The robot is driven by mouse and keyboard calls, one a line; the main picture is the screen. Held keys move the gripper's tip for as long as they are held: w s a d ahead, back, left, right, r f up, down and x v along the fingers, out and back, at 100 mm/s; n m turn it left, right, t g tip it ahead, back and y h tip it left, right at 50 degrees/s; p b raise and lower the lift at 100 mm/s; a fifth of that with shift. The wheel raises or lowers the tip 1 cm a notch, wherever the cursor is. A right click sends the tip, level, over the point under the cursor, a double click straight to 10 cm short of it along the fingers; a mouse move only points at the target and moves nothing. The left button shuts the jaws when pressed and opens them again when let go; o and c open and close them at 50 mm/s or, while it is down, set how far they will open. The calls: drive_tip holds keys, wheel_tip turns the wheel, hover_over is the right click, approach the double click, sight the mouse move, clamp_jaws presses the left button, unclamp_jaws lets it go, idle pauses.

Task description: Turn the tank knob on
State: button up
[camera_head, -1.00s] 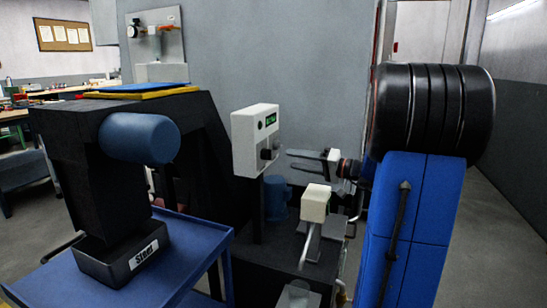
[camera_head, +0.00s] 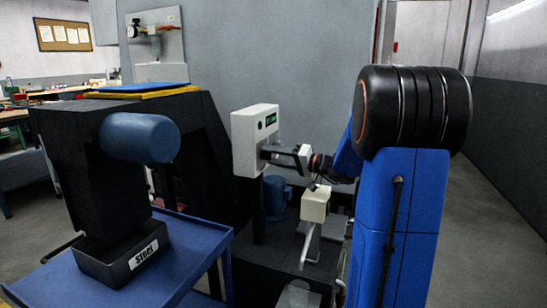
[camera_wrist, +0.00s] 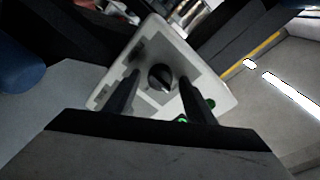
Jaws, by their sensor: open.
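The tank knob (camera_wrist: 161,77) is a dark round knob on the front of a white control box (camera_head: 246,135). In the head view my gripper hides it. In the wrist view the knob's pointer ridge shows and the box face looks tilted. A green display and a green light show on the box. My gripper (camera_wrist: 158,88) is open, its two dark fingers on either side of the knob in the picture. In the head view my gripper (camera_head: 268,154) reaches the box face from the right. I cannot tell whether the fingers touch the knob.
A white-headed lever unit (camera_head: 315,205) stands just below my arm. A blue cylinder (camera_head: 275,197) is under the box. A blue cart (camera_head: 190,245) with a dark bin labelled "Steel" (camera_head: 125,262) is at the left. The floor at the right is clear.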

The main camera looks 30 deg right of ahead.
drive_tip(key=shift+c, duration=0.4)
drive_tip(key=c, duration=1)
drive_tip(key=shift+o, duration=0.2)
drive_tip(key=shift+m, duration=0.3)
drive_tip(key=m, duration=0.6)
drive_tip(key=m+g, duration=0.1)
drive_tip(key=m, duration=0.5)
drive_tip(key=shift+w+d+r+g, duration=0.1)
drive_tip(key=shift+r+g, duration=0.05)
drive_tip(key=shift+g, duration=0.15)
drive_tip(key=m+y, duration=0.1)
drive_tip(key=m, duration=0.2)
drive_tip(key=shift+m+g, duration=0.4)
